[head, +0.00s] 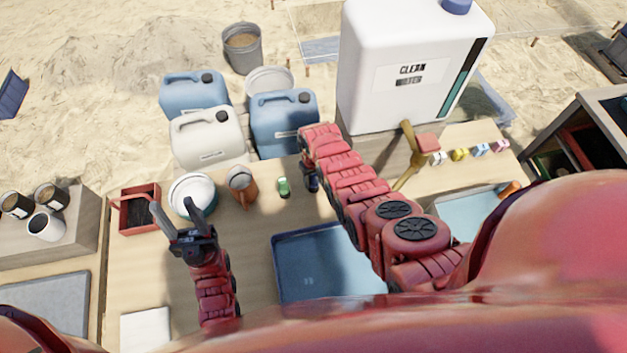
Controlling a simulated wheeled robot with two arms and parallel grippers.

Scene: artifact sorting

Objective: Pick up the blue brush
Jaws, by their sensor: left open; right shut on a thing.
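My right gripper (310,183) is at the far end of the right arm, over the back of the wooden table and just right of a small green bottle (284,187). It is shut on a small dark blue thing, mostly hidden by the wrist. I cannot tell for sure that this is the blue brush, and no other blue brush shows clearly. My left gripper (173,206) is open, its two dark fingers spread in front of a round white tub (191,186).
A blue tray (285,268) lies at the table's front middle. A brown cup (241,180) stands beside the white tub, and a red-rimmed box (125,228) is at left. Jerrycans (282,128) and a large white container (405,95) stand behind. Small coloured blocks (459,154) line the right.

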